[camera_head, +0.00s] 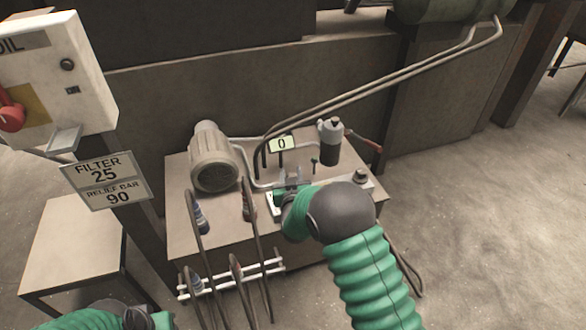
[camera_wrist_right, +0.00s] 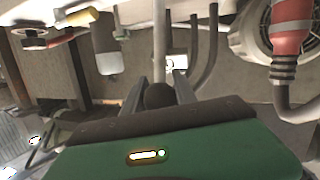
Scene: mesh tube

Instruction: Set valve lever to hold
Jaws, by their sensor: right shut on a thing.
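My right gripper (camera_head: 292,184) reaches over the top of the hydraulic unit, between the motor and the dark cylinder. In the right wrist view its two grey fingers (camera_wrist_right: 160,92) are closed around a dark round knob (camera_wrist_right: 158,96), which looks like the end of the valve lever. The rest of the lever is hidden behind the knob and the gripper body. In the head view my green sleeve and wrist hide most of the valve, so its marked positions cannot be read. Of my left arm only the green sleeve and a dark wrist part show at the lower left edge.
A small display reading 0 (camera_head: 281,144) stands behind the gripper. The motor (camera_head: 212,158) is to its left, and a dark cylinder (camera_head: 330,143) with a red-handled lever (camera_head: 364,143) to its right. Hoses (camera_head: 250,235) rise in front. A sign (camera_head: 104,181) reads FILTER 25, RELIEF BAR 90.

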